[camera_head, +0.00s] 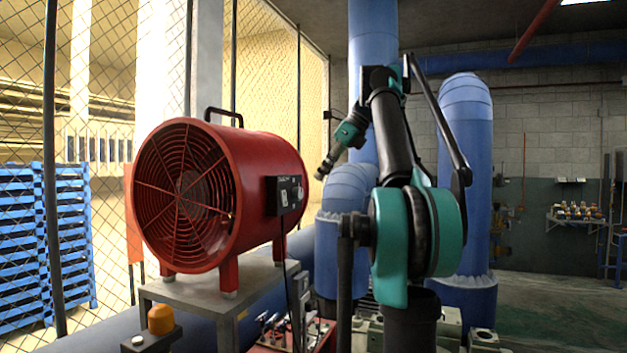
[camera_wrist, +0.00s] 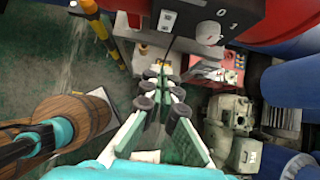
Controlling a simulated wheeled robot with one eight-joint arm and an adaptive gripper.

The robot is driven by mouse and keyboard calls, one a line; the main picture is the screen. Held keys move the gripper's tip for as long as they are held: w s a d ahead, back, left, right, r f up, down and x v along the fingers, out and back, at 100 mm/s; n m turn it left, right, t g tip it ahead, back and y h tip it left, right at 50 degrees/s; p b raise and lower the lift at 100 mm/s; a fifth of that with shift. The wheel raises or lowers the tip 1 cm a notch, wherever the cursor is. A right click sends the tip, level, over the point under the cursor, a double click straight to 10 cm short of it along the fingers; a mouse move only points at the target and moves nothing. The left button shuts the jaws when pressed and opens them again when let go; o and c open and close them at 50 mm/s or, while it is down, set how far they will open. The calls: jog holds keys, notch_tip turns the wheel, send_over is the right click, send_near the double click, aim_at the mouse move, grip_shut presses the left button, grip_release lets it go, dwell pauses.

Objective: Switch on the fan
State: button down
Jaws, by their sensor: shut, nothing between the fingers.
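The red fan (camera_head: 190,190) stands on a grey metal stand (camera_head: 215,290) in the head view, its round grille facing left. A dark control box (camera_head: 285,195) is fixed to its right side. In the wrist view the control box (camera_wrist: 245,15) is at the top, with a pale round knob (camera_wrist: 208,33) beside the marks 0 and 1 and a small light switch plate (camera_wrist: 167,20) to its left. My gripper (camera_head: 321,176) is to the right of the box, apart from it and pointing down-left. In the wrist view its fingers (camera_wrist: 163,72) are together and empty, below the box.
A blue pipe (camera_head: 466,180) rises behind my arm. A wire fence (camera_head: 250,70) runs behind the fan. An orange button (camera_head: 161,319) sits on a box in front of the stand. A red tray (camera_head: 290,335) of small parts is beside the stand.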

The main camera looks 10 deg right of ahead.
aim_at(285, 201)
jog(key=shift+w+a+r+x, duration=0.2)
jog(key=shift+a+r+x, duration=0.1)
jog(key=shift+x, duration=1.6)
jog(key=shift+w+a+r+x, duration=0.25)
jog(key=shift+a+x, duration=0.05)
jog(key=shift+x, duration=1.6)
jog(key=shift+w+a+r+x, duration=0.2)
jog(key=shift+a+r+x, duration=0.1)
jog(key=shift+x, duration=1.6)
jog(key=shift+w+a+f+y, duration=0.1)
jog(key=shift+a+f+y, duration=0.05)
jog(key=shift+y, duration=0.15)
jog(key=shift+r, duration=0.85)
